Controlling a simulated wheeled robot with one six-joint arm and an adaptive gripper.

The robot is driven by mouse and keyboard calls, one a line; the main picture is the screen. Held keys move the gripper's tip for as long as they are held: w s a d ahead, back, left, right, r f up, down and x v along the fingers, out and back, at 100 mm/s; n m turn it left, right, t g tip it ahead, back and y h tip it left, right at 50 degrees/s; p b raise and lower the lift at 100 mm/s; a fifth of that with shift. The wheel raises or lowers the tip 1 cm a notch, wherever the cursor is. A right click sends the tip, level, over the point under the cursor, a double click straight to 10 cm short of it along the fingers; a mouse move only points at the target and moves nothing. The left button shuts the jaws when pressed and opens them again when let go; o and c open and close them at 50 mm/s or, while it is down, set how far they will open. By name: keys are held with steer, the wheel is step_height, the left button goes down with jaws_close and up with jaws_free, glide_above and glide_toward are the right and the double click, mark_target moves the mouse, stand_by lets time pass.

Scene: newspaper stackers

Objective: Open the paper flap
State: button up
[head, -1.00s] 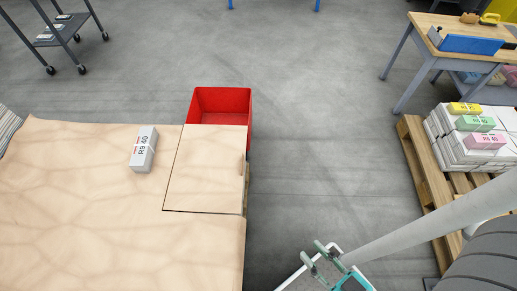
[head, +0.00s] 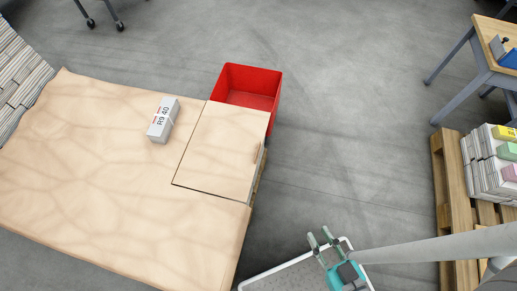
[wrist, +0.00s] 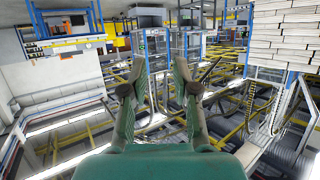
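The paper flap (head: 222,150) is a square pale wooden panel at the right end of the wooden table, outlined by a dark seam. It lies level with the tabletop and looks shut. A small handle (head: 255,153) sits near its right edge. My gripper (head: 320,237) is below and to the right of the flap in the head view, apart from it, over my own base. In the wrist view my gripper's two fingers (wrist: 159,85) are spread with nothing between them. The wrist view looks across the hall and does not show the flap.
The wooden table (head: 95,150) bears a grey-white bundle (head: 163,120) left of the flap. A red bin (head: 250,86) stands against the table behind the flap. A pallet (head: 452,200) with paper stacks is at the right. The grey floor (head: 350,130) between is clear.

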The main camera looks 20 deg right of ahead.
steer(key=w+f+m+g, duration=0.2)
steer(key=w+f+g, duration=0.1)
steer(key=w+f, duration=0.8)
steer(key=w+f+m+g, duration=0.1)
steer(key=w+f+g, duration=0.3)
steer(key=w+f, duration=0.75)
steer(key=w+f+m+g, duration=0.2)
steer(key=w+f+g, duration=0.15)
steer(key=w, duration=0.45)
steer(key=w+r+m+g, duration=0.2)
steer(key=w+r+g, duration=0.2)
steer(key=w+r, duration=0.55)
steer(key=shift+t, duration=0.25)
steer(key=f, duration=0.4)
steer(key=w+f, duration=0.1)
steer(key=f, duration=0.3)
steer(key=w+f, duration=0.1)
steer(key=f, duration=0.4)
jaws_close()
